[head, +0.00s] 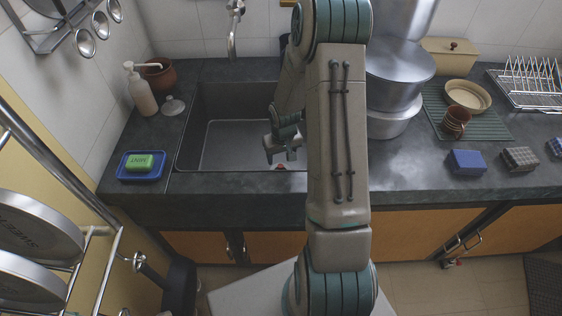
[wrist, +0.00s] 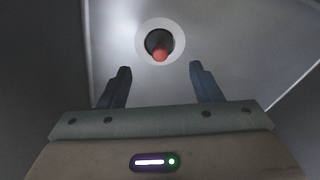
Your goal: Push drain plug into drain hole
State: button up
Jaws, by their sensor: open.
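In the wrist view, a drain plug (wrist: 161,55) shows as a red knob over a dark round centre. It sits within the pale ring of the drain hole (wrist: 143,37) in the sink floor. I cannot tell how deep it sits. My gripper (wrist: 160,68) is open and empty, its two fingers apart, pointing toward the plug without visibly touching it. In the head view, my gripper (head: 281,152) is low inside the grey sink (head: 230,140), near its front right. A small red spot of the plug (head: 280,167) shows just below it; my arm hides the sink's right part.
A faucet (head: 233,35) hangs over the sink's back. A soap dispenser (head: 141,92) and a blue soap tray (head: 126,168) stand left of the sink. Stacked steel pots (head: 394,90) stand close to my arm on the right. Sink walls bound the space around my gripper.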

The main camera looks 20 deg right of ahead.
jog(key=s+a+r+h, duration=0.1)
jog(key=s+a+r, duration=0.25)
jog(key=r, duration=0.65)
jog(key=s+a+r, duration=0.2)
jog(key=s+r, duration=0.2)
jog(key=r, duration=0.6)
jog(key=s+a+r, duration=0.2)
jog(key=s+r, duration=0.2)
jog(key=s, duration=0.2)
jog(key=s+a+r+t+y, duration=0.1)
jog(key=s+a+r, duration=0.1)
jog(key=s+r, duration=0.2)
jog(key=s, duration=0.3)
jog(key=shift+s+a, duration=0.15)
jog(key=shift+a, duration=0.25)
jog(key=p+v, duration=0.2)
jog(key=shift+w+r+p, duration=0.2)
jog(key=shift+r+p, duration=0.05)
jog(key=shift+p, duration=0.05)
